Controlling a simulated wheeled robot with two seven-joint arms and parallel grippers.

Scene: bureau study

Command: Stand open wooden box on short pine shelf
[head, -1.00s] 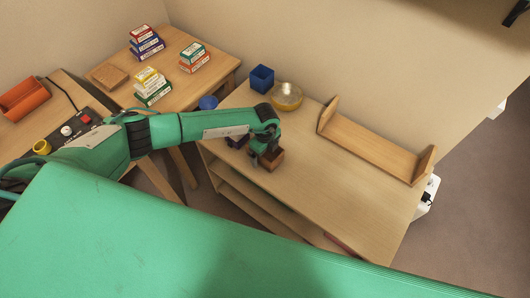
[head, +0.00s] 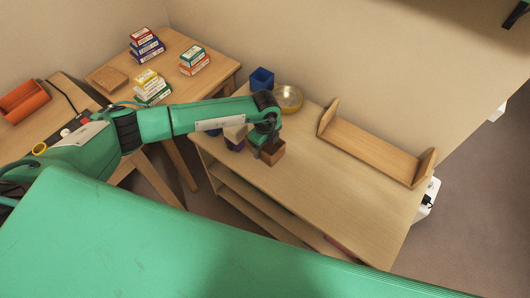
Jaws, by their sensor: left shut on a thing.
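The open wooden box (head: 273,156) is a small brown cube with an open top, over the near left part of the light wood cabinet top. My left gripper (head: 262,147) is shut on its left side; the wrist hides part of the grip. The box looks upright. I cannot tell how far it is above the surface. The short pine shelf (head: 368,150), a low board with an upright end at each side, stands empty along the wall at the right. My right gripper is not in view.
The cabinet top between the wooden box and the shelf is clear.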

